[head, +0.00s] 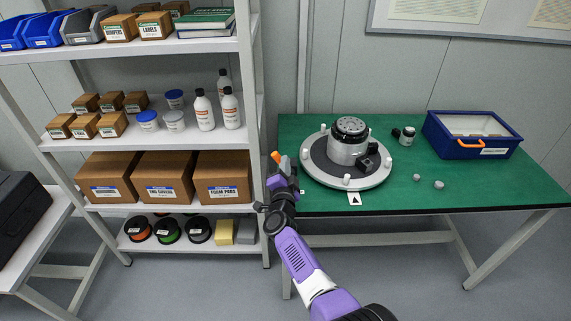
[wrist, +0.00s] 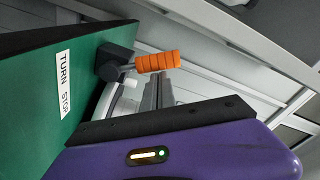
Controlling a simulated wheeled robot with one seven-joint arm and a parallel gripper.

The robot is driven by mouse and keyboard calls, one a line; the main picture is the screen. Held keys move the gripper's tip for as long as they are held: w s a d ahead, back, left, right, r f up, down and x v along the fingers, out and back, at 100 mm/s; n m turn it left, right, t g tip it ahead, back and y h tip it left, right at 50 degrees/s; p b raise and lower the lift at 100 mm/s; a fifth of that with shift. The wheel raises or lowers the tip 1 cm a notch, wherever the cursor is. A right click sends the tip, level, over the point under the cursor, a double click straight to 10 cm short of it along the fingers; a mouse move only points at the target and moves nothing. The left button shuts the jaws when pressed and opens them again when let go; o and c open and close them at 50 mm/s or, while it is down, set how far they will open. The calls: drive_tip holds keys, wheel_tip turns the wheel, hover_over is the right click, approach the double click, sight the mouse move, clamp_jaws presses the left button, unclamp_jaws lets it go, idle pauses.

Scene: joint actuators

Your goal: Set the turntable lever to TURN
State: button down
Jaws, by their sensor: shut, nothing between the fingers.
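The lever's orange grip (head: 275,157) shows at the table's left edge in the head view. In the wrist view the orange grip (wrist: 158,61) points right from a dark pivot block (wrist: 115,62). A white label (wrist: 65,83) reading TURN and STOP is on the green surface beside the block. I cannot tell which word the lever is set to. The turntable (head: 318,168) is a round disc with white pegs, carrying a metal cylindrical unit (head: 347,150). My gripper (head: 285,165) is shut and empty, close to the grip; its fingers (wrist: 157,88) appear just below it in the wrist view.
A white shelf unit (head: 180,208) with boxes and bottles stands close to the left of my gripper. The table's front right is mostly clear.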

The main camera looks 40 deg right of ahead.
drive_tip(key=shift+a+f, duration=0.1)
drive_tip(key=shift+a, duration=0.1)
drive_tip(key=p+v, duration=0.2)
drive_tip(key=v, duration=0.5)
drive_tip(key=shift+s, duration=0.35)
drive_tip(key=shift+w+a, duration=0.1)
drive_tip(key=s+a+r+n+t+y, duration=0.4)
drive_tip(key=s+r+n+t, duration=0.15)
drive_tip(key=r, duration=0.25)
drive_tip(key=s+a+r+n+g+y, duration=0.1)
drive_tip(key=s+a+n, duration=0.3)
drive_tip(key=s, duration=1)
drive_tip(key=s+a+r+n+g+y, duration=0.1)
drive_tip(key=s+a+n+g+y, duration=0.1)
drive_tip(key=s, duration=1.2)
drive_tip(key=s+a+r+n+g+y, duration=0.2)
drive_tip(key=s+a+n+y, duration=0.2)
drive_tip(key=s, duration=1.1)
drive_tip(key=shift+a+n, duration=1)
drive_tip(key=shift+n, duration=0.45)
